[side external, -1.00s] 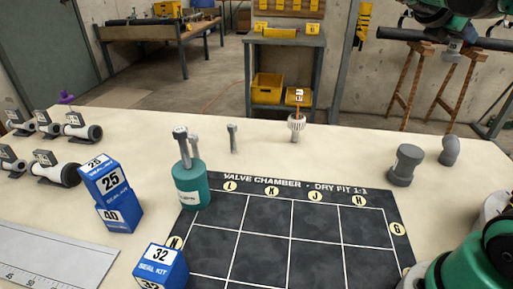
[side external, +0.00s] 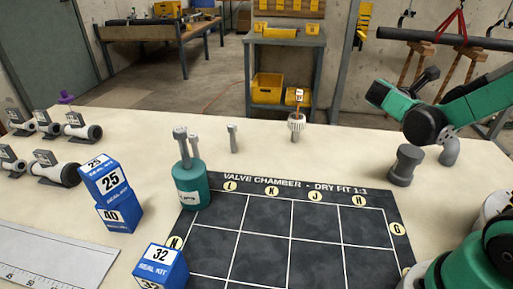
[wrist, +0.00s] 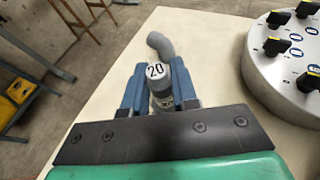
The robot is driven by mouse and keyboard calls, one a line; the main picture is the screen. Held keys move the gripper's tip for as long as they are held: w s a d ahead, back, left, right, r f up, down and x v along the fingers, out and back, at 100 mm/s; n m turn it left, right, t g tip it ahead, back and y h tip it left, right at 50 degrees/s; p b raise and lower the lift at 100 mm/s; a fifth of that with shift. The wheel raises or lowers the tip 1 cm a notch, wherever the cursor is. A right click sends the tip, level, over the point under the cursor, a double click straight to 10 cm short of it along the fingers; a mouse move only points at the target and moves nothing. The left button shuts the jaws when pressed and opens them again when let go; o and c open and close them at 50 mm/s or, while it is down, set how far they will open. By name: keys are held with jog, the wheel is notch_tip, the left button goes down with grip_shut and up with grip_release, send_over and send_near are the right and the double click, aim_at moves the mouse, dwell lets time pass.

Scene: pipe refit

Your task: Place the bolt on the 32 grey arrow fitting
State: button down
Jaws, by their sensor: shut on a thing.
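My gripper (wrist: 157,74) shows in the wrist view, with its blue jaws closed on both sides of a grey bolt-like piece (wrist: 162,98). This piece has a white end marked 20, facing the camera; its lower part is hidden. In the side view my green arm reaches in from the right, but I cannot make out the jaws or the bolt there. Several grey fittings with small tags lie at the left, among them a front one (side external: 62,174) and a back one (side external: 90,132). Their tags are too small to read, so I cannot tell which is the 32.
A teal cup (side external: 190,190) holds grey bolts; another bolt (side external: 233,140) stands behind it. Blue seal kit boxes (side external: 115,185) are stacked at the left. A grey cylinder (side external: 403,168) and an elbow (side external: 450,153) stand at the right.

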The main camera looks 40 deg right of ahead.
jog(key=shift+f, duration=1.9)
jog(key=shift+f, duration=0.1)
jog(key=c, duration=0.7)
grip_release()
